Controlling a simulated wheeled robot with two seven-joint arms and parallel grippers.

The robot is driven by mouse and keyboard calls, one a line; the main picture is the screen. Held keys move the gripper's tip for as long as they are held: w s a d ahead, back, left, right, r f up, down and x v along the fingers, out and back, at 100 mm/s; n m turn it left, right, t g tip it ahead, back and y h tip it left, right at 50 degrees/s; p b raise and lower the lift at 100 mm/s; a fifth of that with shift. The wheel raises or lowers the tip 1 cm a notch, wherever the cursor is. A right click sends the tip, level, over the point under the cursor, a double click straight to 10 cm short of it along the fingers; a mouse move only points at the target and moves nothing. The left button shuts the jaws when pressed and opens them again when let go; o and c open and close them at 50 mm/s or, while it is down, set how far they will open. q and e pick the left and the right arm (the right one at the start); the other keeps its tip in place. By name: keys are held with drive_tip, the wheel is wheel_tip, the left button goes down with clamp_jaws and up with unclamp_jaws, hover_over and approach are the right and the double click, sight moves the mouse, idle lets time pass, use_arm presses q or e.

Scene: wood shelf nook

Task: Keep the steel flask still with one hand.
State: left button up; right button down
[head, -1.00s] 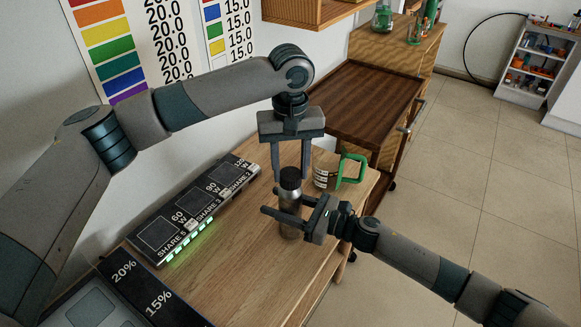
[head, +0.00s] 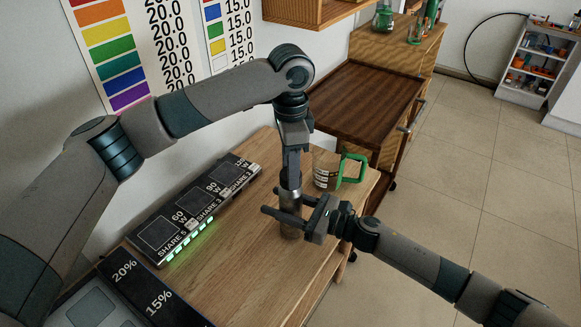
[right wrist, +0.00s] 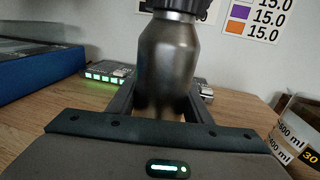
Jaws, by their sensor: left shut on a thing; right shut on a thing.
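The steel flask (head: 291,200) stands upright on the wooden bench top. Its grey metal body also fills the middle of the right wrist view (right wrist: 166,65). My right gripper (head: 290,214) is shut around the flask's body from the right. My left gripper (head: 291,180) comes down from above and is shut on the flask's dark cap, which its fingers mostly hide in the head view. In the right wrist view the dark cap's lower edge shows at the top of the picture.
A measuring jug with a green handle (head: 350,168) stands close behind the flask to the right. A dark panel with green lights (head: 200,212) lies to the left. A dark wooden cart (head: 365,105) stands behind.

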use_arm(q)
drive_tip(key=m, duration=1)
drive_tip(key=shift+w+m, duration=0.1)
drive_tip(key=shift+m, duration=0.3)
drive_tip(key=o, duration=1.1)
wheel_tip(320, 180, up, 12)
use_arm(e)
drive_tip(key=c, duration=0.8)
unclamp_jaws()
drive_tip(key=shift+c, duration=0.2)
